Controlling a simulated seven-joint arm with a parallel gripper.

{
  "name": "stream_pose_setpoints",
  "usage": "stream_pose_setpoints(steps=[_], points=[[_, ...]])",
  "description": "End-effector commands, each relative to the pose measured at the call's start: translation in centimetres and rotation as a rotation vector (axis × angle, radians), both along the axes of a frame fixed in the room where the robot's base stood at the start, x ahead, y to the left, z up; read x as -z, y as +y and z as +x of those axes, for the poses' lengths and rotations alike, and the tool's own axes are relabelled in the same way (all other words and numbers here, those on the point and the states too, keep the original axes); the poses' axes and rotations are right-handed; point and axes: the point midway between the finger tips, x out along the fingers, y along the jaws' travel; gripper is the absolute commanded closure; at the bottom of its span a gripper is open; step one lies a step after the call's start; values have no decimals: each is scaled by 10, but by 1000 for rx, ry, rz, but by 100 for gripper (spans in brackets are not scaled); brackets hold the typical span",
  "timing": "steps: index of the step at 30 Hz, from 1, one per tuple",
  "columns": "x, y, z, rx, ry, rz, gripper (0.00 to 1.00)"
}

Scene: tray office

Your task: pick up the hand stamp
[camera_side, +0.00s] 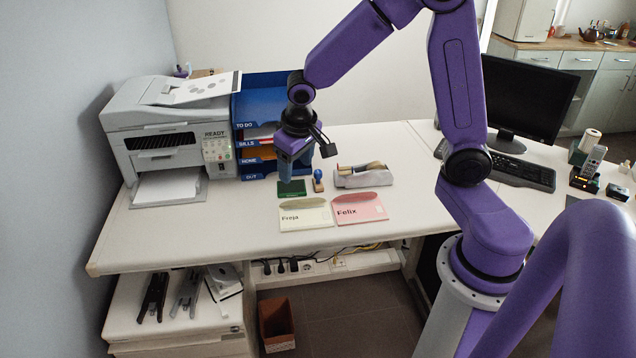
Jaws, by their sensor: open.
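My gripper (285,178) points down above the stamp pad, up and to the left of the stamp. It is open and holds nothing that I can see. Its fingertips are small here and look apart from the stamp.
Two envelopes, Freja (306,218) and Felix (359,209), lie in front. The blue letter tray (262,105) and printer (168,135) stand behind and left. The desk's front left (160,236) is clear.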

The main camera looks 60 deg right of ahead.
Motion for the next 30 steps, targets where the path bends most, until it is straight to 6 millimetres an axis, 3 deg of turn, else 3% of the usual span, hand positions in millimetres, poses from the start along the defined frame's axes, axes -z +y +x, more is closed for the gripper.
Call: stream_pose_setpoints(steps=[3,9,15,18,26,30], points=[[17,-39,39,201,-40,1,37],[49,-116,85,520,-113,10,37],[81,-190,106,785,-178,24,37],[92,-215,108,869,-198,30,37],[109,-237,110,933,-213,34,37],[129,-243,114,933,-211,34,37]])
